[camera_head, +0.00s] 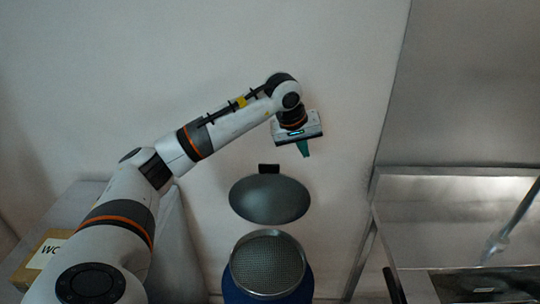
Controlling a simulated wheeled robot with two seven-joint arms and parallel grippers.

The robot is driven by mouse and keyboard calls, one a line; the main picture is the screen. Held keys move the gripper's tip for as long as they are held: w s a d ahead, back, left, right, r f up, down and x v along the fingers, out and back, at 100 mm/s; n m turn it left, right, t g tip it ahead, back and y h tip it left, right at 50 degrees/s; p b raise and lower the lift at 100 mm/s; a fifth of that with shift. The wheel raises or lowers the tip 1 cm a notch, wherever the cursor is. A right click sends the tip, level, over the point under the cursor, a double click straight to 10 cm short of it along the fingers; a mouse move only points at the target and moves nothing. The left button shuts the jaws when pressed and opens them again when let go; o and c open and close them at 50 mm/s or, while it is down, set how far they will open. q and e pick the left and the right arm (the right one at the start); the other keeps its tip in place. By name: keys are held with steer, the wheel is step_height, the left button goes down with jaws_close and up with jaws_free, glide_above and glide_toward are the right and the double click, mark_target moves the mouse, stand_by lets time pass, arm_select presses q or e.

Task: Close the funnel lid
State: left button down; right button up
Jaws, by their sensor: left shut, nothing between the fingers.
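The funnel lid (270,198) is a dark grey round disc. It stands raised above and behind the funnel, with a small black block at its top edge. The funnel (267,264) is round with a metal rim and a mesh inside, and its mouth is uncovered. It sits on a blue container (303,290) at the bottom middle. My left gripper (304,149) is above and to the right of the lid, apart from it. Its greenish fingers point down, shut and empty. My right gripper is not in view.
A steel counter (440,215) with a dark recessed area fills the right, with a metal rod (519,217) above it. A cardboard box (44,255) with lettering lies at the left on a grey surface. A pale wall is behind the lid.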

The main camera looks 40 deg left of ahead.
arm_select(q)
steer(key=s+a+r+g+y, duration=0.1)
steer(key=s+a+r+y, duration=0.25)
steer(key=a, duration=0.55)
steer(key=p, duration=0.3)
glide_above(270, 170)
steer(key=w+a, duration=0.3)
steer(key=w, duration=0.1)
step_height(270, 170, down, 8)
steer(key=s+d, duration=0.1)
steer(key=s+d+p, duration=0.1)
steer(key=s, duration=0.1)
steer(key=shift+s+d+f, duration=0.15)
steer(key=shift+s, duration=0.05)
steer(key=shift+w, duration=0.1)
